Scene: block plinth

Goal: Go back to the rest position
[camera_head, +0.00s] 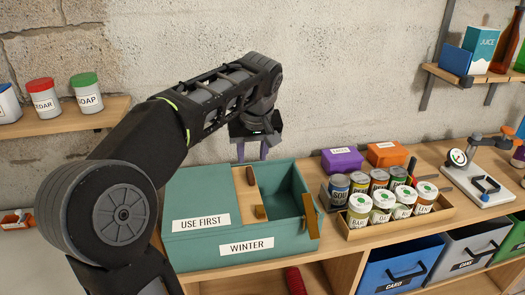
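My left arm comes in from the left and reaches across the picture. My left gripper (252,152) points down above the back of the teal box (195,245), near the wall. Its two purple-grey fingers are apart with nothing visible between them. It is clear of the box. The box is labelled "USE FIRST" and "WINTER"; its right compartment is uncovered and looks empty. My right gripper is not in view.
A tray (400,226) of cans and jars stands right of the box, with purple (342,160) and orange (387,154) boxes behind. A gauge stand (480,185) is farther right. Shelves hold jars at left and a juice carton (481,46) at right. Bins (402,268) sit below.

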